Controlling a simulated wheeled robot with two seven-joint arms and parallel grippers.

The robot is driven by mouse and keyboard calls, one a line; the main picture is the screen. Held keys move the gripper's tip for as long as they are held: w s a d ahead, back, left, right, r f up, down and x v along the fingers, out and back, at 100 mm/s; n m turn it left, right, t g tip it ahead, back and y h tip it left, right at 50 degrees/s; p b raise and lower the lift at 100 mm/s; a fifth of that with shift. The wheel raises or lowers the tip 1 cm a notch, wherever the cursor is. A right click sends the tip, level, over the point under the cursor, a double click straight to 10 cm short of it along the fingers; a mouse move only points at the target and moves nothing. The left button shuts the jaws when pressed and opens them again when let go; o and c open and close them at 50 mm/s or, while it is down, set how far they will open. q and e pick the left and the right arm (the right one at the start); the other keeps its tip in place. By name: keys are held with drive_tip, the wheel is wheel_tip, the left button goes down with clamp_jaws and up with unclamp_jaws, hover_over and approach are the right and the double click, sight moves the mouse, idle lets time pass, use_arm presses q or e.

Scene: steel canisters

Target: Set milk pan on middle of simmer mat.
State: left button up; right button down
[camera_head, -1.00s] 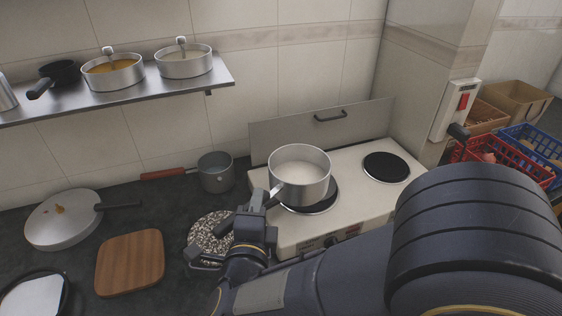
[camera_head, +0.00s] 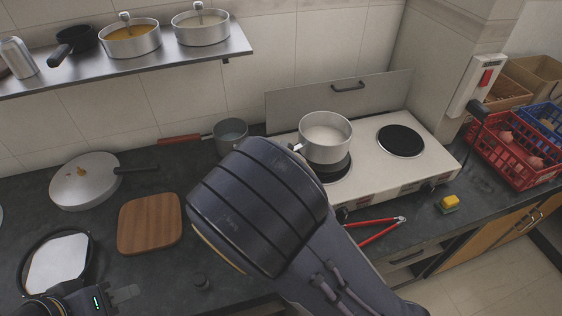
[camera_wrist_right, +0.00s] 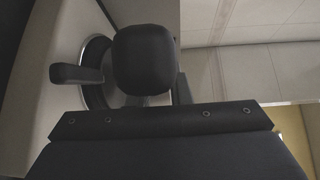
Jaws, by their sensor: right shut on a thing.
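The milk pan (camera_head: 325,137), a silvery pan with pale contents, is upright over the left burner and appears raised a little above it. Its handle runs left behind my right arm, which hides my right gripper in the head view. In the right wrist view my right gripper (camera_wrist_right: 128,85) is shut on the dark rounded handle (camera_wrist_right: 146,55), with a burner ring behind. The speckled round simmer mat is not visible now; my right arm covers that part of the counter. My left gripper (camera_head: 122,293) is low at the left, partly cut off; its jaw gap is unclear.
The white hob (camera_head: 385,185) has a free right burner (camera_head: 400,140). Red tongs (camera_head: 376,228) and a yellow sponge (camera_head: 449,203) lie in front. A shelf (camera_head: 190,64) holds pots.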

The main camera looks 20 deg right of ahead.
drive_tip(key=shift+w+d+f, duration=0.15)
drive_tip(key=shift+w+f, duration=0.25)
drive_tip(key=shift+w, duration=0.05)
drive_tip(key=f, duration=0.2)
drive_tip(key=p, duration=0.1)
drive_tip(key=shift+w+f, duration=0.25)
drive_tip(key=shift+f, duration=0.65)
drive_tip(key=c, duration=1.8)
unclamp_jaws()
drive_tip(key=shift+f, duration=0.1)
drive_tip(key=o, duration=0.5)
